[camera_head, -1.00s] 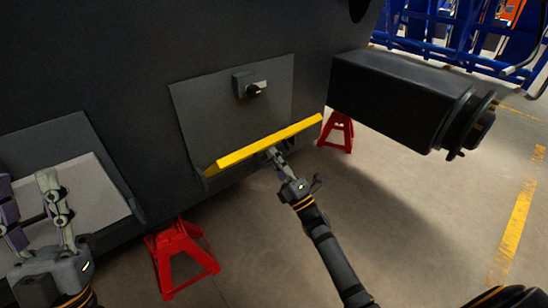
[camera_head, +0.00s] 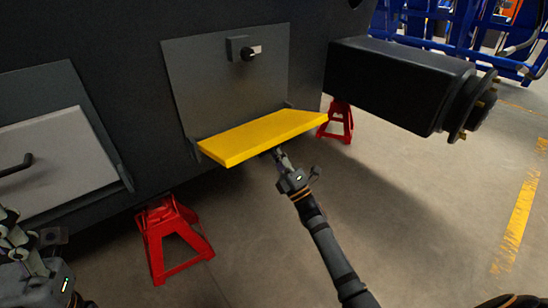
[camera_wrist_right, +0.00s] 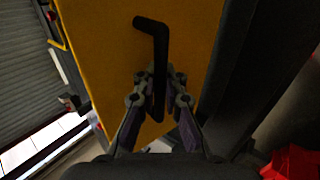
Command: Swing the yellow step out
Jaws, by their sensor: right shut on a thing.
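The yellow step (camera_head: 262,135) is a flat slab at the foot of a grey panel (camera_head: 230,85) on the dark chassis side. Its broad top face shows in the head view, and it juts outward from the panel. In the right wrist view, the step's yellow face (camera_wrist_right: 110,40) carries a black bent handle (camera_wrist_right: 160,45). My right gripper (camera_wrist_right: 160,88) is shut on this handle; in the head view it (camera_head: 279,154) is at the step's front edge, which hides the handle. My left gripper (camera_head: 25,240) is at the lower left, partly cut off, its jaws unclear.
A light grey panel with a black handle (camera_head: 17,166) is at left. Red stands (camera_head: 172,240) and (camera_head: 338,122) are under the chassis. A black axle housing (camera_head: 400,85) juts out at right. The floor in front is open.

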